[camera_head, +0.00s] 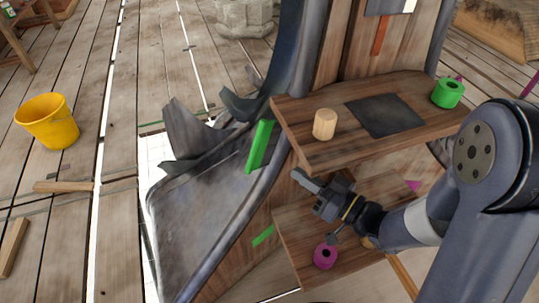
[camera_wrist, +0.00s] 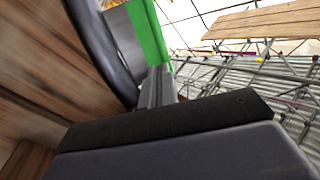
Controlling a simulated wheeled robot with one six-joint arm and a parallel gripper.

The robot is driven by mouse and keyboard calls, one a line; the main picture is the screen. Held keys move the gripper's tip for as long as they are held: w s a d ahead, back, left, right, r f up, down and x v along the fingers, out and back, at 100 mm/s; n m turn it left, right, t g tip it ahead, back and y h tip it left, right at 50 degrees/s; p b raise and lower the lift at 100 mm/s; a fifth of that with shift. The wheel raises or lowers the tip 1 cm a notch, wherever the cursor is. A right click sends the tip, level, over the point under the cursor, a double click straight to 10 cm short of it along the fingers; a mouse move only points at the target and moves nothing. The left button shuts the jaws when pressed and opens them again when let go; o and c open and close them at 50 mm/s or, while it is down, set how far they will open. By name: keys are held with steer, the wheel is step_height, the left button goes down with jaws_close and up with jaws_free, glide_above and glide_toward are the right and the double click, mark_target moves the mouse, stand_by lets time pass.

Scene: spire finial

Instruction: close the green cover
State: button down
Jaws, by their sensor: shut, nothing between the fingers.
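The green cover (camera_head: 260,147) shows as a narrow upright panel, seen nearly edge-on, standing out from the left side of the spire beside the upper wooden shelf. In the wrist view the green cover (camera_wrist: 152,32) is just beyond my fingers, with a grey face to its left. My gripper (camera_head: 300,175) is shut and empty, below the upper shelf's front edge and to the lower right of the cover. In the wrist view my gripper (camera_wrist: 160,80) overlaps the cover's lower end; I cannot tell whether they touch.
The upper shelf (camera_head: 345,155) holds a wooden cylinder (camera_head: 324,125), a dark square plate (camera_head: 385,115) and a green ring (camera_head: 448,92). A magenta ring (camera_head: 325,257) lies on the lower shelf (camera_head: 300,232). A green strip (camera_head: 263,235) is on the lower panel. A yellow bucket (camera_head: 47,120) stands left.

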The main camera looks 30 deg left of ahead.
mark_target(259, 149)
steer(key=a, duration=0.3)
steer(key=a+b, duration=0.1)
steer(key=a, duration=0.2)
steer(key=w+a, duration=0.1)
steer(key=a, duration=0.2)
steer(key=shift+a+r, duration=0.25)
steer(key=shift+r, duration=0.1)
steer(key=shift+s, duration=0.1)
